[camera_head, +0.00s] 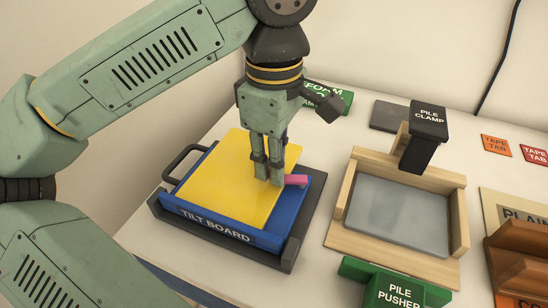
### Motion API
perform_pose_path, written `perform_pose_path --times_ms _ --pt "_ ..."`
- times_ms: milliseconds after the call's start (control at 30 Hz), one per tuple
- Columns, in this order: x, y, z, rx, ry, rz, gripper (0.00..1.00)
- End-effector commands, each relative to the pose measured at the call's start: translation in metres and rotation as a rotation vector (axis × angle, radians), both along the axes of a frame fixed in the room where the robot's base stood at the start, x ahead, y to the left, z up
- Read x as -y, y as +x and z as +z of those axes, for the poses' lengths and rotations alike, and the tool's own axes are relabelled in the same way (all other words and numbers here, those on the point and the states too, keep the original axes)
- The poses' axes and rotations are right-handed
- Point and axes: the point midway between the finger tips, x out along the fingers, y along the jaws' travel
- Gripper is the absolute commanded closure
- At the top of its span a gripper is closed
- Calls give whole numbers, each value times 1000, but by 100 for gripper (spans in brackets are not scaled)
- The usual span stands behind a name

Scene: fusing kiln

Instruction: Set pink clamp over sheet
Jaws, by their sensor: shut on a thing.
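The pink clamp (297,181) is a small pink piece at the right side of the blue tilt board (226,233). Its left part is hidden by my gripper's fingers. A yellow sheet (222,178) lies on the tilt board and covers most of its top. My gripper (269,181) points down over the sheet's right edge and is shut on the pink clamp. I cannot tell whether the clamp touches the sheet or is just above it.
The tilt board sits in a dark grey base (283,256) with a black handle (178,157) at left. To the right stand a wooden tray with a grey sheet (400,215), a black pile clamp (427,125) and a green pile pusher (393,290). Table between them is clear.

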Motion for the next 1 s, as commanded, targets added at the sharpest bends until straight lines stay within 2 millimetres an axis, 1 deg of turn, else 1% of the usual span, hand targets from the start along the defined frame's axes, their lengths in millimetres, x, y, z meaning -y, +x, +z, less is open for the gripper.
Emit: perform_pose_path --times_ms 233,433,633,667,933,1000 --pt "0 0 0 0 0 3 100" --pt "0 -3 -1 1 0 71 100" --pt "0 -3 0 0 0 71 100" --pt "0 -3 0 0 0 71 82" --pt "0 -3 0 0 0 70 64" --pt "0 -3 0 0 0 70 63"
